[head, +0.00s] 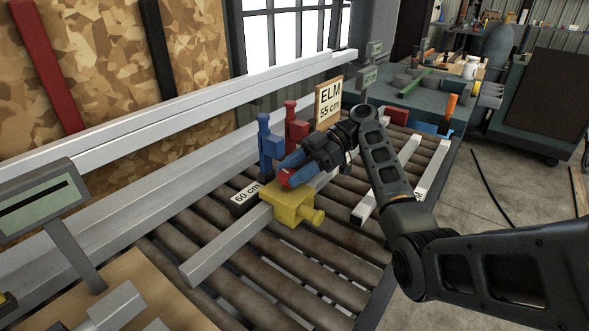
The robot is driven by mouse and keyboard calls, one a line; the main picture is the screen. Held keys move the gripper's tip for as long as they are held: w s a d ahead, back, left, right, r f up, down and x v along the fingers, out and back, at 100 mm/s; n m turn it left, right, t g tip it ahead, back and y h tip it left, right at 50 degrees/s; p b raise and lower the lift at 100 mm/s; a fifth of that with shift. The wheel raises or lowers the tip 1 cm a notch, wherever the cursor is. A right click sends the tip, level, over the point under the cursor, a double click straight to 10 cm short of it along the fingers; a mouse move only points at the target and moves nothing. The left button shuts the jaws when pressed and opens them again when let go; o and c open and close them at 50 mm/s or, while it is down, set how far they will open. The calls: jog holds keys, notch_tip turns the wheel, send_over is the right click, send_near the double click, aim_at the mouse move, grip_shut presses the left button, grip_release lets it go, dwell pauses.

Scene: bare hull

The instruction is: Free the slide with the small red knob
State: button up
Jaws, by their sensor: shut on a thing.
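A yellow slide block (290,205) sits around a pale metal bar (228,243) that lies across the rollers. A yellow knob (317,217) sticks out of the block's right side. A small red knob (286,179) shows just above the block. My gripper (288,170), with blue fingers, reaches in from the right and is shut on the red knob. The fingers partly hide the knob and its joint with the block.
Upright blue (270,148) and red (297,128) posts stand close behind my gripper. An "ELM 55 cm" sign (328,103) and a "60 cm" label (246,193) are nearby. A long metal fence (150,135) runs behind. Rollers (290,265) in front are clear.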

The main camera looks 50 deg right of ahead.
jog(key=o, duration=1)
jog(key=shift+o, duration=0.2)
jog(key=v, duration=0.7)
jog(key=shift+s+d+r, duration=0.15)
jog(key=shift+d, duration=0.15)
